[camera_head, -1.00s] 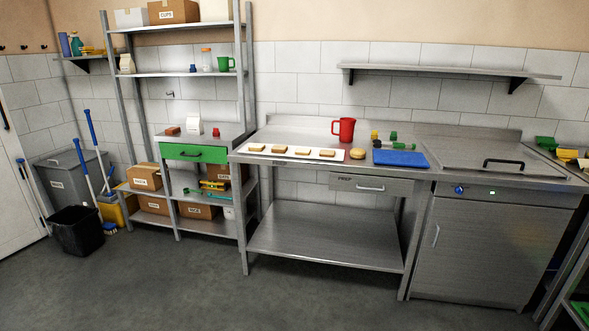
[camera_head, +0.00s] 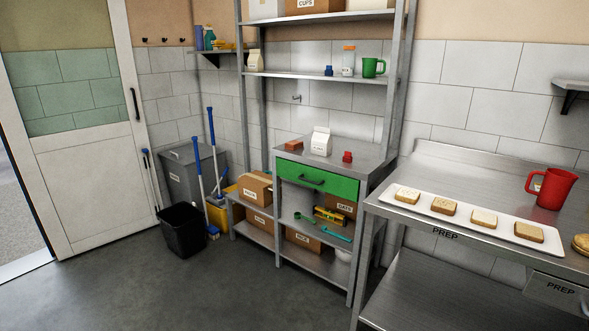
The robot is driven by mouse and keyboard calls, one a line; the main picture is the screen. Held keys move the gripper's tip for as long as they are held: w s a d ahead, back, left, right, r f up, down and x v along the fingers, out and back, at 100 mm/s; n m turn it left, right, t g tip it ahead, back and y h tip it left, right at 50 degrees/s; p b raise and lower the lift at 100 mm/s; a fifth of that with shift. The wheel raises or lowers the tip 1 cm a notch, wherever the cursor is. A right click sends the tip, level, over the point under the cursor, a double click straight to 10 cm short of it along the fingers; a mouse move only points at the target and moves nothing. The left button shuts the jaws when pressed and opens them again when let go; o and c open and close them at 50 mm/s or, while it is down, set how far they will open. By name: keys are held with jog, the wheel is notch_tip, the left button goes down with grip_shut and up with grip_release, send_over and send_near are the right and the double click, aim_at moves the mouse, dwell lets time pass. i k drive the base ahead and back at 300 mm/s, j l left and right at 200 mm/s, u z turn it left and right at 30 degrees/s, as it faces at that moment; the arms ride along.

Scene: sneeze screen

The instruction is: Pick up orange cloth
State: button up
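I cannot make out an orange cloth for certain. A small yellow-orange item (camera_head: 222,45) lies on the little wall shelf at the upper left, next to bottles; it is too small to tell what it is. A small orange-brown block-like item (camera_head: 294,145) lies on the metal top above the green drawer, left of a white carton. My gripper is not in view.
A metal prep table (camera_head: 470,262) stands at the right with a white tray (camera_head: 464,221) of bread slices and a red jug (camera_head: 551,188). A black bin (camera_head: 182,231) and mops stand at the left. The floor (camera_head: 225,290) in front is clear.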

aim_at(293, 145)
jog(key=i+j+u, duration=0.25)
jog(key=i+u, duration=0.2)
jog(key=i, duration=0.15)
jog(key=i+u, duration=0.5)
jog(key=i+l+u, duration=0.2)
jog(key=i+u, duration=0.25)
jog(key=i, duration=0.3)
jog(key=i+z, duration=0.2)
jog(key=i, duration=0.3)
jog(key=i+j+z, duration=0.1)
jog(key=i+z, duration=0.15)
jog(key=i, duration=0.2)
jog(key=i+j+z, duration=0.2)
jog(key=i, duration=0.3)
jog(key=i+j+z, duration=0.2)
jog(key=i, duration=0.25)
